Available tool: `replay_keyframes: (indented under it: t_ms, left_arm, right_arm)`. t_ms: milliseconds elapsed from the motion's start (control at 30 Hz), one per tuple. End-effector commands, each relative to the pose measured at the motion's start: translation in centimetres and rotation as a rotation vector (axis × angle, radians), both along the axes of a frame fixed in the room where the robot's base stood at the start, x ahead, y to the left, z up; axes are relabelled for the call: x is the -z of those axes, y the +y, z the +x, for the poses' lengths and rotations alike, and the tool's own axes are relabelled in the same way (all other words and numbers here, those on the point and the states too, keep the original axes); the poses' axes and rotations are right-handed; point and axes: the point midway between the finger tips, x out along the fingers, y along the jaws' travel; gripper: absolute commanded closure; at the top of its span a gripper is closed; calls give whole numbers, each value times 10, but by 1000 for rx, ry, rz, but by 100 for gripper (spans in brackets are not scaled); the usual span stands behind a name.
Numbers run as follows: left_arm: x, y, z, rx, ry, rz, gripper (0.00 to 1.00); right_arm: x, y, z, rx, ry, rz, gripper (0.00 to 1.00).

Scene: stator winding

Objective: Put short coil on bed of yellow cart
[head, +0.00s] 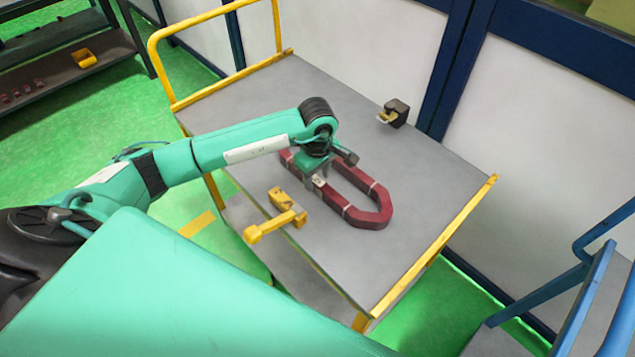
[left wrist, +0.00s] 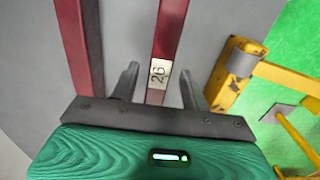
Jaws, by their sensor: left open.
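The short coil (head: 372,208) is a dark red elongated loop with pale bands. It lies flat on the grey bed (head: 300,85) of the yellow cart. My left gripper (head: 320,180) is over the coil's near left part. In the left wrist view the open left gripper (left wrist: 156,88) has its fingers on either side of one red bar of the coil (left wrist: 168,35), with a gap to each finger. A white label reading 26 sits on that bar between the fingers. My right gripper is not in view.
A yellow bracket (head: 278,215) stands at the bed's near edge; it also shows in the left wrist view (left wrist: 236,70). A small dark block (head: 396,113) sits near the far edge. A dark shelf (head: 65,60) stands at upper left, and blue rails (head: 585,300) at lower right. The bed's right part is clear.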

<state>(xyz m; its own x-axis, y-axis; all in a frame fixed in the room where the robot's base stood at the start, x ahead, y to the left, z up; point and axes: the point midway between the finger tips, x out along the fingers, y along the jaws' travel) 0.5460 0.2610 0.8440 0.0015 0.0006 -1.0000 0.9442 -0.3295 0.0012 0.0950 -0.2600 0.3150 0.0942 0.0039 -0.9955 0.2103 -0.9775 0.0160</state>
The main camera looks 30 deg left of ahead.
Motion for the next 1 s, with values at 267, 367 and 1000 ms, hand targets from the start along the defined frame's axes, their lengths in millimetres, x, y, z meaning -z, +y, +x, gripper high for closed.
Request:
replay_keyframes:
  t_ms: [267,367,1000]
  left_arm:
    - [-60,0,1,1,-4,0,54]
    - [-75,0,1,0,-2,0,54]
    - [-92,0,0,0,1,0,54]
  right_arm:
    - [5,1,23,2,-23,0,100]
    - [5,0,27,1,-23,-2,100]
    - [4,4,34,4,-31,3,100]
